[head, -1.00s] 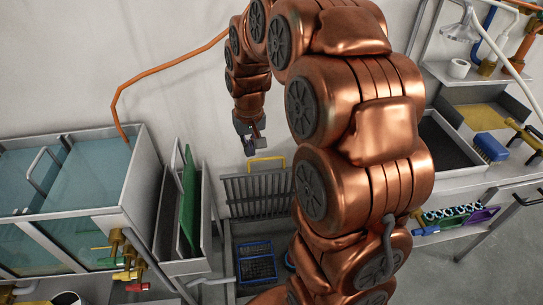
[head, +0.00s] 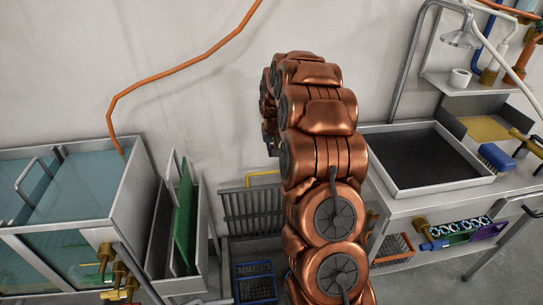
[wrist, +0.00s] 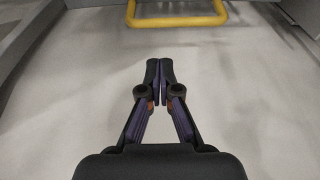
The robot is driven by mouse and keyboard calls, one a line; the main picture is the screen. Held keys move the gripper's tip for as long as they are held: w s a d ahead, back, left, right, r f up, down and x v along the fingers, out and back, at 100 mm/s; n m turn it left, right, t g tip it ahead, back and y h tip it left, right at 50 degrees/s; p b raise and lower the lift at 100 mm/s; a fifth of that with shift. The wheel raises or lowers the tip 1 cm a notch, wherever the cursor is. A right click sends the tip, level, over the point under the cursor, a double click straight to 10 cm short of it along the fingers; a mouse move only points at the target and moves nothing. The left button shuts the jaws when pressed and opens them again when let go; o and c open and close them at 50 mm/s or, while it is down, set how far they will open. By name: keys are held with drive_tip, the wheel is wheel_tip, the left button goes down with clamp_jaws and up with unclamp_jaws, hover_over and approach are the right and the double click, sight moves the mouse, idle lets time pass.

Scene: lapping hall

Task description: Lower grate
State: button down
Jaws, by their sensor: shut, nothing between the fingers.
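A dark slatted grate (head: 252,212) stands upright against the wall, left of my arm in the head view. A yellow bar handle (head: 262,174) rises from its top edge. My arm hides the grate's right part. The yellow handle (wrist: 178,21) also shows at the top edge of the wrist view, beyond the fingertips and apart from them. My gripper (wrist: 160,72) is shut and empty, with its fingertips together. In the head view my gripper is mostly hidden behind my arm, above the handle.
Water tanks (head: 75,185) and a trough with a green panel (head: 186,215) stand at the left. A blue wire basket (head: 256,284) sits below the grate. At the right is a bench with a dark tray (head: 425,155) and a blue brush (head: 496,157). An orange hose (head: 185,55) hangs on the wall.

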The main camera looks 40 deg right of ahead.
drive_tip(key=p+x, duration=0.1)
drive_tip(key=x, duration=0.8)
drive_tip(key=shift+f, duration=0.1)
drive_tip(key=shift+a, duration=0.1)
